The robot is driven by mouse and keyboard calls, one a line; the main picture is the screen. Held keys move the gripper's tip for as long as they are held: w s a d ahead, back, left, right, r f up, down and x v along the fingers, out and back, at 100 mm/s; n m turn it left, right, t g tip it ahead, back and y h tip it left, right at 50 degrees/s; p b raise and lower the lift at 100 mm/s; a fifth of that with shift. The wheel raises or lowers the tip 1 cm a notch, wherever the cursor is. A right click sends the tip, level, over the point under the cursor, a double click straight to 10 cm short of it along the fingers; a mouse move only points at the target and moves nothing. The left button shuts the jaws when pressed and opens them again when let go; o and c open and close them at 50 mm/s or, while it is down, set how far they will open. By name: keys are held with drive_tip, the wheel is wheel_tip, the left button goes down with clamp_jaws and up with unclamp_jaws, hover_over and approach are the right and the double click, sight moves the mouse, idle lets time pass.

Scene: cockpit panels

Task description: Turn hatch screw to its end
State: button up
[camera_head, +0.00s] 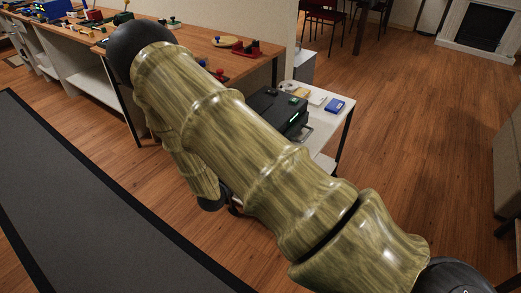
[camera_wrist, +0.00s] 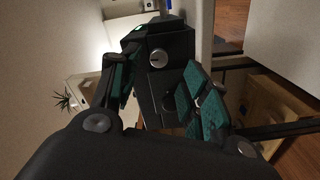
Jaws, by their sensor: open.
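A dark box-shaped device (camera_wrist: 150,92) fills the middle of the wrist view. A round silver screw head (camera_wrist: 159,58) with a slot sits on its face. My gripper (camera_wrist: 161,62) is open, with its teal-padded fingers spread to the left and right of the screw in the picture. I cannot tell that either finger touches it. In the head view, a black device (camera_head: 277,112) with a small green light stands on a white table (camera_head: 325,130). My arm crosses in front and hides part of the device; the screw is not visible there.
A blue item (camera_head: 335,105) lies on the white table right of the device. A long wooden workbench (camera_head: 190,38) with several colourful objects stands behind my arm. Wooden floor is clear to the right, and a dark grey mat (camera_head: 75,220) lies at the left.

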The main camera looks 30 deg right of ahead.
drive_tip(key=v, duration=0.6)
